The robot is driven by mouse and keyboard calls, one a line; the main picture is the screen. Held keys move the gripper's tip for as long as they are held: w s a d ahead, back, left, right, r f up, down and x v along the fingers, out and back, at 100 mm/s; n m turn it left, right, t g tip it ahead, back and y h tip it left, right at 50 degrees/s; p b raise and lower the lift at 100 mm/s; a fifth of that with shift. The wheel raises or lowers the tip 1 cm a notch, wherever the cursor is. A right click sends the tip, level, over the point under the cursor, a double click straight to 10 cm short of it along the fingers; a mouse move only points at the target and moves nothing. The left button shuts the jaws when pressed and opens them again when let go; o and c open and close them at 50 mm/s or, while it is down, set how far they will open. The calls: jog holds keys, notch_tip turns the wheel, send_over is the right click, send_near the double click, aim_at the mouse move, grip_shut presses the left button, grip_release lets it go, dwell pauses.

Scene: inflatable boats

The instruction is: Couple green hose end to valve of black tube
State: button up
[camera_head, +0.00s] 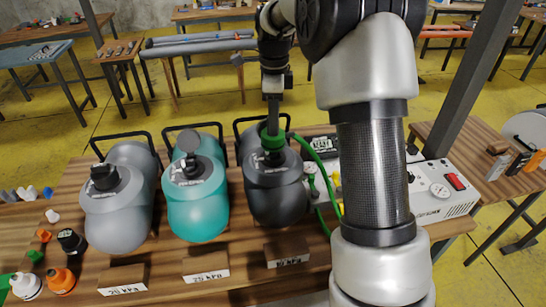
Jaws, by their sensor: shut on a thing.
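The black tube (277,194) lies on the wooden table, the rightmost of three tubes, behind a block that seems to read 10 kPa. The green hose end (272,140) is directly over the valve area at the top of the black tube. The valve itself is hidden under it. My gripper (273,122) points down and is shut on the green hose end. I cannot tell whether the end is seated on the valve or just above it. The green hose (317,160) runs from the end to the right, down beside a gauge.
A teal tube (197,206) and a grey tube (118,207) lie to the left. A white pump box (440,188) with a red switch stands right, partly behind my arm. Small caps and fittings (62,280) lie at the table's left. Labelled blocks (206,269) line the front.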

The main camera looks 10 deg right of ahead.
jog(key=shift+f+b, duration=0.65)
jog(key=shift+f, duration=0.55)
jog(key=shift+f, duration=0.15)
jog(key=shift+f, duration=0.3)
jog(key=shift+f+b, duration=0.6)
jog(key=shift+f, duration=0.25)
dwell(0.3)
jog(key=shift+r, duration=0.1)
jog(key=shift+m+p, duration=0.35)
jog(key=shift+m, duration=0.45)
jog(key=m, duration=0.2)
jog(key=shift+m, duration=0.3)
